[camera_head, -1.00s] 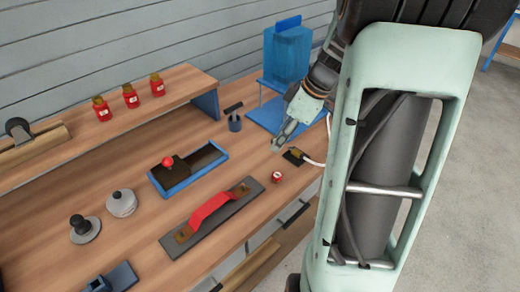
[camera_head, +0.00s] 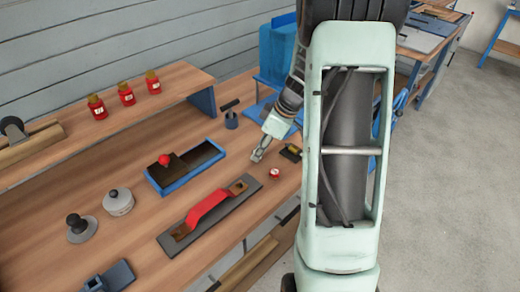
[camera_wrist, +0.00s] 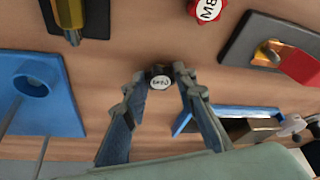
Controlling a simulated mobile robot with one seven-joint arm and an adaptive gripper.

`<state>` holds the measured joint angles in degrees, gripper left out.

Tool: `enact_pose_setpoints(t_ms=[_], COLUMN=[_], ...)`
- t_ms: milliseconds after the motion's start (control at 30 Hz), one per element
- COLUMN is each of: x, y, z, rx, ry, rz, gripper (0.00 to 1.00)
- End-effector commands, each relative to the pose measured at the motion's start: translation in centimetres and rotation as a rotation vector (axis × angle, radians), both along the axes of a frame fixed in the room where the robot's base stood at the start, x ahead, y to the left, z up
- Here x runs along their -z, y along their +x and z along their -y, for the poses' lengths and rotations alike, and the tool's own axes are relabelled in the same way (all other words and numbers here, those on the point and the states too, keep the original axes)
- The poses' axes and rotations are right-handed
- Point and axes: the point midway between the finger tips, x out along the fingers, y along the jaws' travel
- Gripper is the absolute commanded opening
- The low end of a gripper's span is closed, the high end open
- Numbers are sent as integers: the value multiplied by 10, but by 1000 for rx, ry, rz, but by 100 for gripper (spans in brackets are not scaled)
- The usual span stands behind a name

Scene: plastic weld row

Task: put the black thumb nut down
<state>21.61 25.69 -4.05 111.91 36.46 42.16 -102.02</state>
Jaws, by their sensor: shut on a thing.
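In the wrist view, the black thumb nut (camera_wrist: 159,77) with a white label on its face sits between the two fingertips of my gripper (camera_wrist: 159,72). The fingers are shut on it. Wooden bench top (camera_wrist: 140,50) shows beyond the nut; I cannot tell whether the nut touches it. In the head view, my gripper (camera_head: 257,156) is low over the right part of the bench, and the nut is too small to make out there.
A red M8 knob (camera_head: 274,173) lies close by, also in the wrist view (camera_wrist: 207,10). Around are a red-handled tool (camera_head: 207,208), a blue tray (camera_head: 176,187), a black block with brass (camera_head: 291,153) and a blue stand (camera_wrist: 55,110). Bare wood lies between them.

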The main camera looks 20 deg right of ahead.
Motion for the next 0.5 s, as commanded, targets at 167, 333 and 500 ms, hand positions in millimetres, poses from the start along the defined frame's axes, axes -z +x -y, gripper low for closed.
enact_pose_setpoints(t_ms=[167, 333, 500], x=[4, 3, 3], y=[0, 0, 0], z=[0, 0, 0], rx=[0, 0, 0], ry=[0, 0, 0], rz=[0, 0, 0], gripper=[4, 39, 43])
